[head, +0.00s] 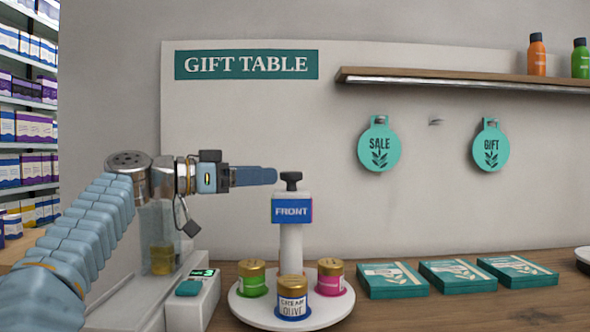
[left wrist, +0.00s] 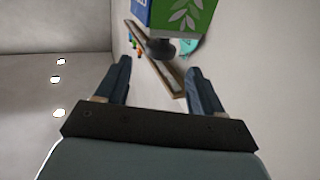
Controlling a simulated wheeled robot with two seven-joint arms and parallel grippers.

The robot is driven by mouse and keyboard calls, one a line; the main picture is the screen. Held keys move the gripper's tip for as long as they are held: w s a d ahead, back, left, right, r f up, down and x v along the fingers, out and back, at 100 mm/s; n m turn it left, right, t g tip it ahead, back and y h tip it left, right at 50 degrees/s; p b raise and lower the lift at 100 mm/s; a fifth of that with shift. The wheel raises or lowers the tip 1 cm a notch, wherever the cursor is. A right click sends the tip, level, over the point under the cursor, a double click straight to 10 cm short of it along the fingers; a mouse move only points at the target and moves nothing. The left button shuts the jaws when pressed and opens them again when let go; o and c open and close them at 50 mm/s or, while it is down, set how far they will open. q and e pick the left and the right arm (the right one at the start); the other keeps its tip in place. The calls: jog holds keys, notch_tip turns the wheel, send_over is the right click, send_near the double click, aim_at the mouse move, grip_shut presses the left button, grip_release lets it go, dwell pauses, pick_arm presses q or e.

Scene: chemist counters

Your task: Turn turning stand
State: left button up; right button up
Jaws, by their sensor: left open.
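The turning stand has a round white base (head: 250,311) on the wooden counter, a white post (head: 291,246), a blue block marked FRONT (head: 292,211) and a black knob (head: 291,181) on top. Several gold-lidded jars stand on the base: green (head: 252,287), blue (head: 291,308) and pink (head: 331,287). My left gripper (head: 272,176) points right, its fingertips just left of the knob. In the left wrist view the fingers (left wrist: 160,75) are apart, with the black knob (left wrist: 162,50) beyond the gap between their tips. The block's green side (left wrist: 187,17) shows there. My right gripper is not in view.
Teal boxes (head: 393,281) lie to the right.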

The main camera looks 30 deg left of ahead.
aim_at(282, 173)
pick_arm(q)
jog(key=p+x, duration=0.1)
jog(key=x, duration=0.5)
jog(key=shift+w+d+r+p, duration=0.1)
jog(key=shift+d+p, duration=0.05)
jog(key=shift+p, duration=0.2)
jog(key=shift+w+d, duration=0.3)
jog(key=shift+w, duration=0.1)
grip_shut()
jog(key=shift+y, duration=0.3)
